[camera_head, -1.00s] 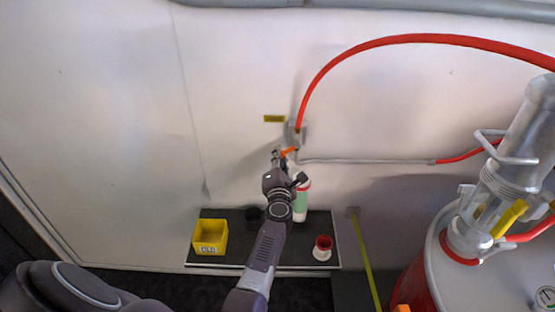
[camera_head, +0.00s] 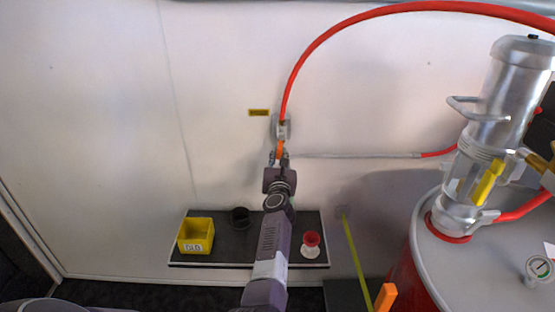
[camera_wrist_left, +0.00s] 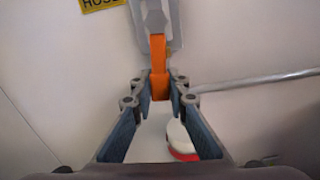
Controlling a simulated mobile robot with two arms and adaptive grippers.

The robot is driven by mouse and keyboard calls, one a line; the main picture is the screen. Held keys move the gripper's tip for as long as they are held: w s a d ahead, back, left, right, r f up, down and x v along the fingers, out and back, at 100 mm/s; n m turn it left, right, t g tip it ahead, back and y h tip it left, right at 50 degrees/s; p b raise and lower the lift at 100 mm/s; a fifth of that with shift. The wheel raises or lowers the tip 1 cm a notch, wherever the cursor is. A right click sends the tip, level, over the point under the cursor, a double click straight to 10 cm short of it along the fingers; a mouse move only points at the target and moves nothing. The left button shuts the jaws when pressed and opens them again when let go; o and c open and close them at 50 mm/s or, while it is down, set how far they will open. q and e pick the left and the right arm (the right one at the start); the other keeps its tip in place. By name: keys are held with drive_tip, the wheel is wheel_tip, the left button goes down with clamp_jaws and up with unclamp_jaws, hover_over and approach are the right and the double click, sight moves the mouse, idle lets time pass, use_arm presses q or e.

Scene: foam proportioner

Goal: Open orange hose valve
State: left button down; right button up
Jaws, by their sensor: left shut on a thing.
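The orange valve handle (camera_head: 280,148) hangs straight down from the grey valve (camera_head: 282,128) on the wall, below the red hose (camera_head: 300,68). In the left wrist view the orange handle (camera_wrist_left: 158,58) runs down between the fingers from the grey valve body (camera_wrist_left: 153,18). My left gripper (camera_head: 278,158) is shut on the handle's lower end; its fingers (camera_wrist_left: 160,88) sit on either side of it. My right gripper is not in view.
A shelf (camera_head: 225,258) below holds a yellow bin (camera_head: 196,236), a dark cup (camera_head: 240,217) and a red-and-white item (camera_head: 311,244). A white bottle (camera_wrist_left: 180,138) shows below the fingers. A grey pipe (camera_head: 355,155) runs right. A large red tank (camera_head: 402,285) stands at right.

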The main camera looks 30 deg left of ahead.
use_arm(q)
drive_tip(key=shift+w+d+f+n, duration=0.15)
drive_tip(key=shift+d+n, duration=0.1)
drive_tip(key=shift+n, duration=0.15)
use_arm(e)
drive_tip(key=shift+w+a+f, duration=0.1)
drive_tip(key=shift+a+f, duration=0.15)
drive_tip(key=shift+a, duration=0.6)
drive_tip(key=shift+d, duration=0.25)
use_arm(q)
drive_tip(key=c, duration=1.8)
unclamp_jaws()
drive_tip(key=shift+c, duration=0.2)
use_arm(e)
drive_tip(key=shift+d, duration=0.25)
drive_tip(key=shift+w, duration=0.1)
use_arm(q)
drive_tip(key=shift+r, duration=0.2)
drive_tip(key=shift+a+r, duration=0.15)
drive_tip(key=shift+r, duration=0.6)
drive_tip(key=shift+d+r, duration=0.2)
drive_tip(key=shift+r, duration=3.95)
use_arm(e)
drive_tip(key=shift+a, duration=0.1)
